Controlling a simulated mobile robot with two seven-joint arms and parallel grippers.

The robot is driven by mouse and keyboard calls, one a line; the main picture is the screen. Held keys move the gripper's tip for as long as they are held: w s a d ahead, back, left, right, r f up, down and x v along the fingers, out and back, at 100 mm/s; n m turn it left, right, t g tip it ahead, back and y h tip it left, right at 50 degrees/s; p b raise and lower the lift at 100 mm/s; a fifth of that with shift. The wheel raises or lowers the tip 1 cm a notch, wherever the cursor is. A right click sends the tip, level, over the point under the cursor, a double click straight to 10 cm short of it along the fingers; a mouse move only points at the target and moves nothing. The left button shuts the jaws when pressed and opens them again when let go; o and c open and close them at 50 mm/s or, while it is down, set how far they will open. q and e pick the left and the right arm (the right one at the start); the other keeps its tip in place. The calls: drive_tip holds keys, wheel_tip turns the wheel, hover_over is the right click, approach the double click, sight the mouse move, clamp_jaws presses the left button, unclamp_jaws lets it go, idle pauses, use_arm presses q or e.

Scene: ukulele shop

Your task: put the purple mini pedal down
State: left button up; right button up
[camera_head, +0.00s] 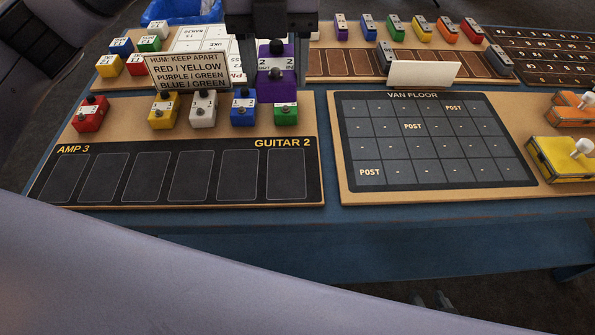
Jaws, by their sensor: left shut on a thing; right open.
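The purple mini pedal (277,90) is in the upper middle of the head view, its white label facing me. My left gripper (275,58) comes down from the top edge and is shut on it. The pedal appears just behind and above the green mini pedal (285,113); whether it touches the board beneath is not clear. The board (316,180) has a dark panel marked AMP 3 and GUITAR 2 with a row of empty outlined slots (238,176). My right gripper is not in view.
Red (90,114), yellow (163,112), white (203,108) and blue (243,108) pedals line the board's back. A sign (187,72) reads keep apart red/yellow, purple/green, blue/green. The VAN FLOOR grid (435,140) is bare; orange (572,108) and yellow (562,158) pedals stand right.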

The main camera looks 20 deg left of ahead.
use_arm(q)
drive_tip(key=shift+d+f, duration=0.1)
drive_tip(key=shift+d, duration=0.2)
drive_tip(key=b, duration=0.2)
hover_over(286, 179)
wheel_tip(286, 179, down, 15)
drive_tip(key=shift+r, duration=0.15)
wheel_tip(286, 179, down, 4)
drive_tip(key=shift+f+b, duration=0.25)
drive_tip(key=shift+b, duration=0.05)
drive_tip(key=shift+f, duration=0.3)
use_arm(e)
drive_tip(key=shift+w+f, duration=0.25)
drive_tip(key=shift+f, duration=0.5)
use_arm(q)
drive_tip(key=shift+f, duration=0.1)
drive_tip(key=o, duration=1.1)
use_arm(e)
drive_tip(key=shift+f, duration=0.15)
